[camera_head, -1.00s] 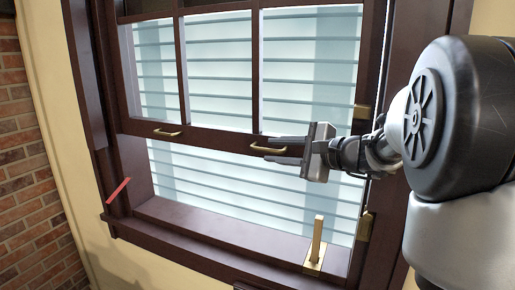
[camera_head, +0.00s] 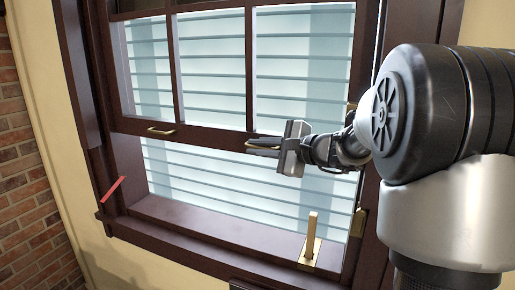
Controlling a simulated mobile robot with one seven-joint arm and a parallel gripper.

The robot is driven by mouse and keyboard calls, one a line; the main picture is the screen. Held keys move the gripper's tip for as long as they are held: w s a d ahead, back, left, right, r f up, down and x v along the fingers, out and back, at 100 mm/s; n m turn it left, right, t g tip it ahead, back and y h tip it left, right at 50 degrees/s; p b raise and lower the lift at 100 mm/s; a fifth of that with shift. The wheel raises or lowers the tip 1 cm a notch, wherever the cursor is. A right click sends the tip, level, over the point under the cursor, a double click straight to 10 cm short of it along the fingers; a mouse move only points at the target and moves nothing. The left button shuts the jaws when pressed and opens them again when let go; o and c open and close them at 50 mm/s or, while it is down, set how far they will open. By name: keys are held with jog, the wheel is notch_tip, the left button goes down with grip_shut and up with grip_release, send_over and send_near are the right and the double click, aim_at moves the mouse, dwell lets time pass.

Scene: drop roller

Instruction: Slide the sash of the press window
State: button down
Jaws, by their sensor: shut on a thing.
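The window's sash (camera_head: 205,137) is a dark brown frame with several panes, raised above the sill with a gap under it. Its bottom rail carries two brass handles, a left one (camera_head: 161,131) and a right one (camera_head: 252,143). My gripper (camera_head: 264,146) reaches in from the right at the right handle. Its fingers are shut on that handle and partly cover it. The left handle is free.
A brass piece with an upright pale post (camera_head: 311,236) stands on the sill (camera_head: 215,232) at the right. A red strip (camera_head: 114,189) marks the left jamb. Brass fittings sit on the right jamb (camera_head: 358,222). A brick wall (camera_head: 22,200) is at far left.

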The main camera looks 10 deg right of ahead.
jog(key=shift+a+f, duration=0.1)
jog(key=shift+f, duration=0.15)
notch_tip(320, 180, down, 16)
jog(key=b, duration=1.7)
jog(key=shift+f, duration=0.15)
jog(key=shift+a, duration=0.1)
jog(key=c, duration=1.8)
grip_release()
jog(key=shift+w+a, duration=0.1)
jog(key=shift+c, duration=0.2)
jog(key=shift+d, duration=0.2)
